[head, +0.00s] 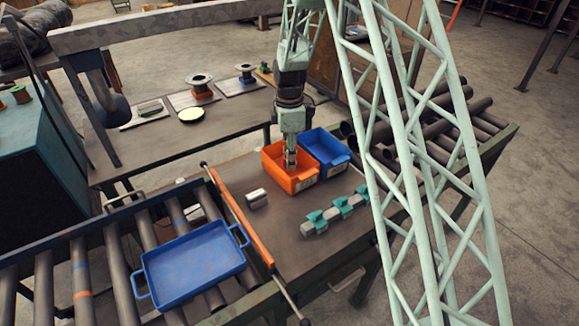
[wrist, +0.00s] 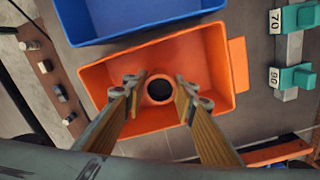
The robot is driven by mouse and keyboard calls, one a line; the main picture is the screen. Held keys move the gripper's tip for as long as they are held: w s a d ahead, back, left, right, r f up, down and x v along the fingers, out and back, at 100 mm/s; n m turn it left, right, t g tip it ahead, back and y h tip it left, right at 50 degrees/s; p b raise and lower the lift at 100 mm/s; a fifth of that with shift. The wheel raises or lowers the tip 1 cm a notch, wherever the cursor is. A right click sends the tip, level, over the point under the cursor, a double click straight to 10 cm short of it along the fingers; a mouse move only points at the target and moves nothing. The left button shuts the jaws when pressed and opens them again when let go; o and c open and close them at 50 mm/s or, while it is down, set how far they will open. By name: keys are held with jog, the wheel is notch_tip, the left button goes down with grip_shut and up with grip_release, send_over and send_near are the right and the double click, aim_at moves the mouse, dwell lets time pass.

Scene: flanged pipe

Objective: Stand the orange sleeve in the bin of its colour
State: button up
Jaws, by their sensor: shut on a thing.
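The orange bin (head: 303,184) stands on the table in the head view and fills the middle of the wrist view (wrist: 215,60). My gripper (head: 290,158) points down into it. In the wrist view its fingertips (wrist: 160,88) are shut on the orange sleeve (wrist: 160,99), one on each side of it. The sleeve is upright, with its round dark opening facing the camera, inside the bin's outline. I cannot tell whether its lower end touches the bin floor. In the head view the sleeve cannot be made out.
A blue bin (head: 326,151) stands right beside the orange one. A grey block (head: 256,198) and a row of teal clamps (head: 335,212) lie on the table nearby. A blue tray (head: 193,265) rests on the rollers. An orange bar (head: 241,219) edges the table.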

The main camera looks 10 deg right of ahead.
jog(key=shift+f, duration=1.75)
jog(key=shift+f, duration=0.15)
jog(key=o, duration=1)
jog(key=shift+r, duration=6.15)
